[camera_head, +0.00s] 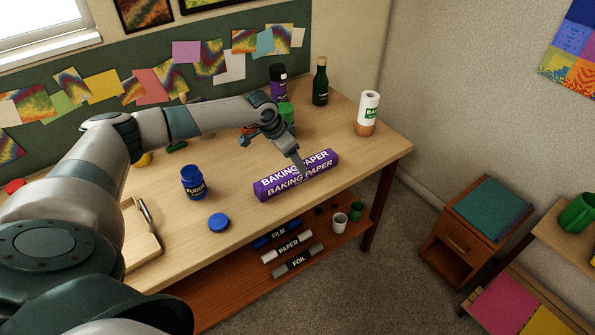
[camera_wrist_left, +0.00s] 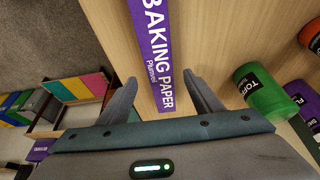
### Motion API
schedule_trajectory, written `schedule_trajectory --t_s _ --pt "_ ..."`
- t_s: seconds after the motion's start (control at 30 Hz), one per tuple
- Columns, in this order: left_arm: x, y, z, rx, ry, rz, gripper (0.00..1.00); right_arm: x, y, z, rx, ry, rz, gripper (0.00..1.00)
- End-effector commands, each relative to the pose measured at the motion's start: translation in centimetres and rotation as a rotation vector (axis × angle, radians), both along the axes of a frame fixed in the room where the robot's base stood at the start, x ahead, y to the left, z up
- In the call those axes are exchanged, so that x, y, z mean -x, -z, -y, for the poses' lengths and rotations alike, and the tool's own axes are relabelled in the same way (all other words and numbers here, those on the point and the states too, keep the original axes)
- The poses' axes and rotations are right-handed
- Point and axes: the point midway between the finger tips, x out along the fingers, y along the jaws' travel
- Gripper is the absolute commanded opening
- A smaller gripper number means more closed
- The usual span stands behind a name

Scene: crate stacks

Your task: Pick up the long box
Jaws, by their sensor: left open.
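The long box, a purple box labelled BAKING PAPER (camera_head: 270,188), lies on the wooden table near its front edge. In the left wrist view the box (camera_wrist_left: 158,50) runs from the top of the picture down between my two fingers. My left gripper (camera_head: 298,170) is over the middle of the box, and one finger covers a little of its lettering. In the left wrist view my left gripper (camera_wrist_left: 162,86) is open, with a finger on each side of the box. I cannot tell how much height separates the fingers from the box. My right gripper is not in view.
A blue FUDGE jar (camera_head: 194,184) and a blue lid (camera_head: 218,222) stand left of the box. A green can (camera_wrist_left: 262,92), a dark bottle (camera_head: 320,82) and a paper roll (camera_head: 368,112) stand behind. A lower shelf holds FILM, PAPER and FOIL rolls (camera_head: 287,248).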

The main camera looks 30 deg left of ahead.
Motion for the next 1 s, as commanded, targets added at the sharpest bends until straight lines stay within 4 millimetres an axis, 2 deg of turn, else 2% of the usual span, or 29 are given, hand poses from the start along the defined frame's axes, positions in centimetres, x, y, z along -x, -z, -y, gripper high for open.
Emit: schedule_trajectory --t_s 0.17,0.57,0.83,1.0 --pt "-0.3 1.0 0.1 -0.001 0.0 -0.001 0.59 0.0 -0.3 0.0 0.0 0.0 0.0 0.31" --pt "-0.4 1.2 0.2 0.0 -0.001 0.0 0.59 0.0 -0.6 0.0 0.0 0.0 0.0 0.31" --pt "-0.9 3.8 0.4 -0.001 -0.001 -0.003 0.59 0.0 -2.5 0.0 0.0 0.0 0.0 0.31" --pt "-1.5 5.5 0.6 -0.001 -0.001 -0.001 0.59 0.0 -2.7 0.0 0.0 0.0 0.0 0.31"
